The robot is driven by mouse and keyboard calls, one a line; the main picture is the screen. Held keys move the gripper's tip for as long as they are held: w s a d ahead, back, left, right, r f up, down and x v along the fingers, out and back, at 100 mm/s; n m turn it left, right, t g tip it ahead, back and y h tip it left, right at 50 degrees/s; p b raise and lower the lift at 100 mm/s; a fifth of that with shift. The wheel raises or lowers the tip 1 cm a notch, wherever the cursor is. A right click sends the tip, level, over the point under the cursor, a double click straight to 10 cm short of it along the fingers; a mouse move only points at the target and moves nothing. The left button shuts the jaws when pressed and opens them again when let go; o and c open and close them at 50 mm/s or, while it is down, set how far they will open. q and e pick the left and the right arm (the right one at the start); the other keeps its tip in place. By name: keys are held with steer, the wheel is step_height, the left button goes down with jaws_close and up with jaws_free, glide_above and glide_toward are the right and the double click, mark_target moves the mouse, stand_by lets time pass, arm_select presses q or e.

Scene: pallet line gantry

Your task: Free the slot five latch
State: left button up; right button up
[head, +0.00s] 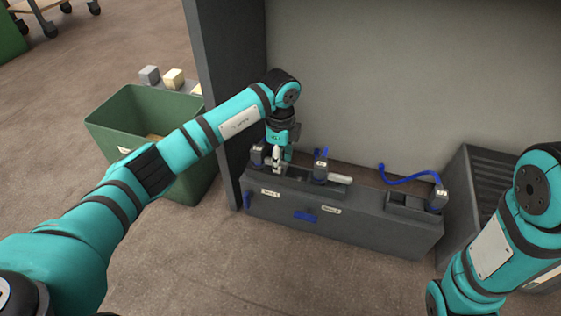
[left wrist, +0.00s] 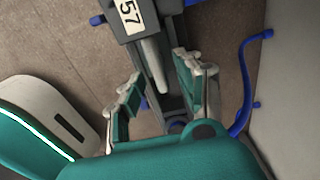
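A long dark grey housing (head: 340,222) stands on the floor with small latch units along its top. Its white labels are too small to read in the head view. My left gripper (head: 280,162) points down over its left part. In the left wrist view, a dark block labelled "57" (left wrist: 131,16) has a pale grey lever (left wrist: 152,66) reaching between the spread fingers of my left gripper (left wrist: 158,70). The fingers stand apart on both sides of the lever, with gaps visible. I cannot tell which unit is slot five. My right gripper is outside the view.
A green bin (head: 125,118) stands left of a dark upright post (head: 228,70). A grey wall panel (head: 400,80) rises behind the housing. A blue hose (head: 408,178) curves near its right end, beside a dark ribbed crate (head: 480,185). The front floor is clear.

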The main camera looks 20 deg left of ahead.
arm_select(q)
jaws_close()
steer(key=shift+r, duration=0.1)
